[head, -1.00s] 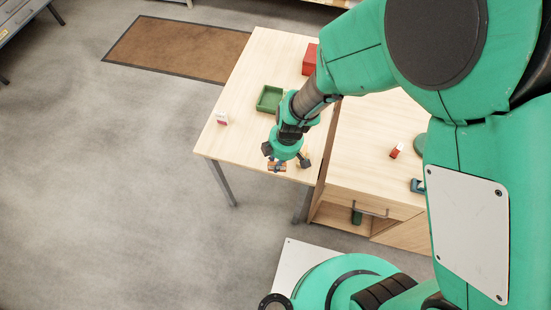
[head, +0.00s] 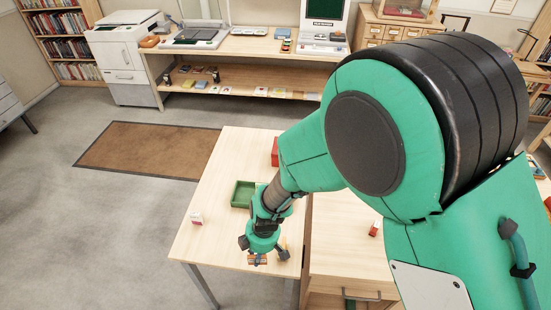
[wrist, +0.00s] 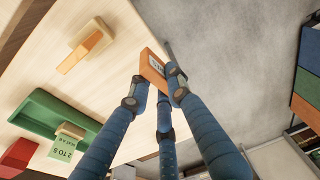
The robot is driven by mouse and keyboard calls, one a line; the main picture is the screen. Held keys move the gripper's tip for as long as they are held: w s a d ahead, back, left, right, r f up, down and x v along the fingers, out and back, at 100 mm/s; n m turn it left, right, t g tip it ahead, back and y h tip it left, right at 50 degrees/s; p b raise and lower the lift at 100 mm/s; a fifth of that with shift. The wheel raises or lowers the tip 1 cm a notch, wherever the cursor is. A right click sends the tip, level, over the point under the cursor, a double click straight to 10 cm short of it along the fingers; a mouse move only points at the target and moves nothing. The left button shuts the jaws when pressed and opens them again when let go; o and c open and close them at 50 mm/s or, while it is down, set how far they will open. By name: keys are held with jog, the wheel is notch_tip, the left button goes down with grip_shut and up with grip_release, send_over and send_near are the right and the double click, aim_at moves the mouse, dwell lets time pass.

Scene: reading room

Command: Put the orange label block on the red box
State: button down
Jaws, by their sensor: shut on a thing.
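My gripper (wrist: 157,88) has its blue fingers closed around an orange block with a pale label (wrist: 151,66). In the head view my gripper (head: 262,254) is near the front edge of the light wooden table, with the orange block (head: 257,260) at its fingertips. I cannot tell whether the block touches the table. The red box (head: 275,152) stands farther back on the table, partly hidden by my arm. It also shows at the lower left of the wrist view (wrist: 18,156), with nothing visible on its visible part.
A green tray (head: 236,195) lies between my gripper and the red box. A red-and-white block (head: 196,218) stands at the left.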

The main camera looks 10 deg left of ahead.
jog(key=w+d+r+m+p, duration=0.2)
jog(key=w+m, duration=0.4)
jog(key=w, duration=0.6)
jog(key=w+d+r+m+t+h+p, duration=0.1)
jog(key=w+d+r+m+p, duration=0.1)
jog(key=w+m, duration=0.5)
jog(key=w+d+r+m+t+p, duration=0.1)
jog(key=w+r+m+p, duration=0.3)
jog(key=w, duration=1.5)
jog(key=shift+w+d+m+h+p, duration=0.2)
jog(key=shift+d+m+h+p, duration=0.25)
jog(key=shift+m+p, duration=0.75)
jog(key=shift+r, duration=0.1)
jog(key=shift+w, duration=0.15)
send_over(274, 155)
jog(key=w+d, duration=0.2)
jog(key=w, duration=0.2)
jog(key=shift+s+f+p, duration=0.2)
jog(key=shift+f+p, duration=0.2)
jog(key=shift+f, duration=0.3)
jog(key=shift+f, duration=1.8)
jog(key=shift+f, duration=0.15)
